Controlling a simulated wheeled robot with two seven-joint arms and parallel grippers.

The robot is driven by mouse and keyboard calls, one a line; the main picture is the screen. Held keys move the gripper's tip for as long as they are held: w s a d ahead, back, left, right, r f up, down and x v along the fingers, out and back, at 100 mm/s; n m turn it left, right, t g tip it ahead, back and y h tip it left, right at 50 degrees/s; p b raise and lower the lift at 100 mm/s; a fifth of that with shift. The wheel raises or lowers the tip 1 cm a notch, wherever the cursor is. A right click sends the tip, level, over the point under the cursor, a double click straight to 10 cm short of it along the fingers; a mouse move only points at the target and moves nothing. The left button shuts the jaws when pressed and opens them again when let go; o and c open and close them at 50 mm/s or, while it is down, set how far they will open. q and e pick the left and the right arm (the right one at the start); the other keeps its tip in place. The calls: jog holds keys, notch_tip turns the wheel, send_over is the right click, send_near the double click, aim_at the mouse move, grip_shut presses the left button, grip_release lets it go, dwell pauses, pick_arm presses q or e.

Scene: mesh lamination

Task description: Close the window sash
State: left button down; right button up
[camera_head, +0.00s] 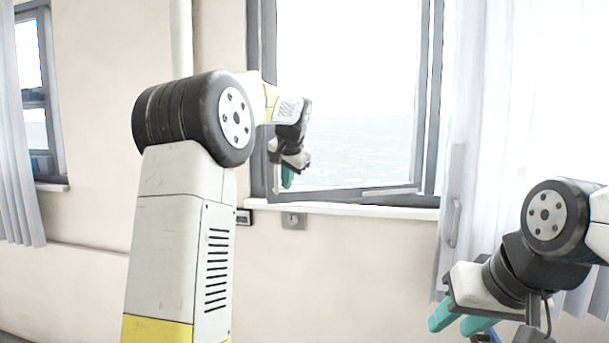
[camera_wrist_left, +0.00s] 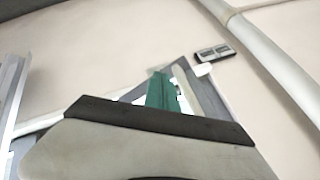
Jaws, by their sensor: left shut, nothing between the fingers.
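The window sash (camera_head: 340,196) is a grey-framed pane in the grey window frame (camera_head: 256,150). Its lower rail slants against the white sill (camera_head: 350,209), so the sash looks slightly ajar; the exact gap is unclear. My left gripper (camera_head: 287,178) is shut and empty at the lower left corner of the window, fingers pointing down. Whether it touches the sash is unclear. In the left wrist view its green fingers (camera_wrist_left: 162,90) are together beside a grey frame corner (camera_wrist_left: 184,74). My right gripper (camera_head: 460,319) is open and empty at the lower right, away from the window.
A white curtain (camera_head: 490,110) hangs right of the window, near my right arm. Another curtain (camera_head: 18,150) and a second window (camera_head: 36,110) are at far left. A small switch plate (camera_head: 293,221) is under the sill. A pipe (camera_head: 181,40) runs up the wall.

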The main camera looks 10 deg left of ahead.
pick_arm(q)
jog(key=shift+w+a, duration=0.5)
jog(key=shift+a, duration=0.3)
